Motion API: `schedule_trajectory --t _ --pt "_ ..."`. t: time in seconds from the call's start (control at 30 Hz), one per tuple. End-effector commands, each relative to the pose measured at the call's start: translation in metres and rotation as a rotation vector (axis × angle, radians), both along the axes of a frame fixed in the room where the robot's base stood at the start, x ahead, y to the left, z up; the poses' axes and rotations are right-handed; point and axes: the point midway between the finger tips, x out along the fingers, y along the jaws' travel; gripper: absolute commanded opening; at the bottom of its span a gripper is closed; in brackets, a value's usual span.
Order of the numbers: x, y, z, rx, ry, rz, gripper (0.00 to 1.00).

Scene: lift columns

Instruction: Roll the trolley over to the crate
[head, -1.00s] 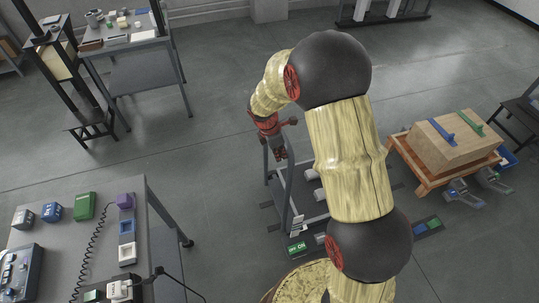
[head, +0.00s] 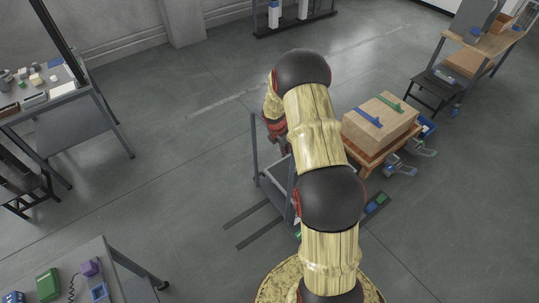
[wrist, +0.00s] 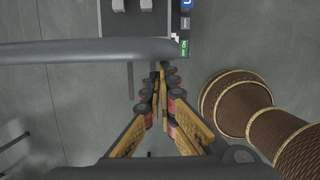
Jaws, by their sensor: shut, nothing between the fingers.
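The trolley (head: 256,143) is a grey metal frame cart, standing beside my arm in the head view and partly hidden by it. The crate (head: 382,123), a light wooden box with a blue and a green strip on top, sits on a low wooden stand just right of the trolley. My gripper (wrist: 164,70) is shut and empty; its fingertips are close to the trolley's grey bar (wrist: 80,53) in the wrist view. I cannot tell whether they touch it. In the head view the gripper is mostly hidden behind my arm.
Two dark strips (head: 252,217) lie on the floor left of the trolley. A work table (head: 130,265) stands at lower left and a bench (head: 65,105) at upper left. A black stool (head: 437,85) stands beyond the crate. The floor between the trolley and the back wall is clear.

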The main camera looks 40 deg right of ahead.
Motion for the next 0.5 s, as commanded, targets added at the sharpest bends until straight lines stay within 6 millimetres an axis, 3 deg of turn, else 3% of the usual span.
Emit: schedule_trajectory --t 0.2,0.5 --pt "0.0 -0.046 0.002 0.0 -0.001 -0.004 0.0" --pt "0.0 -0.076 0.0 0.001 0.0 0.0 0.0"
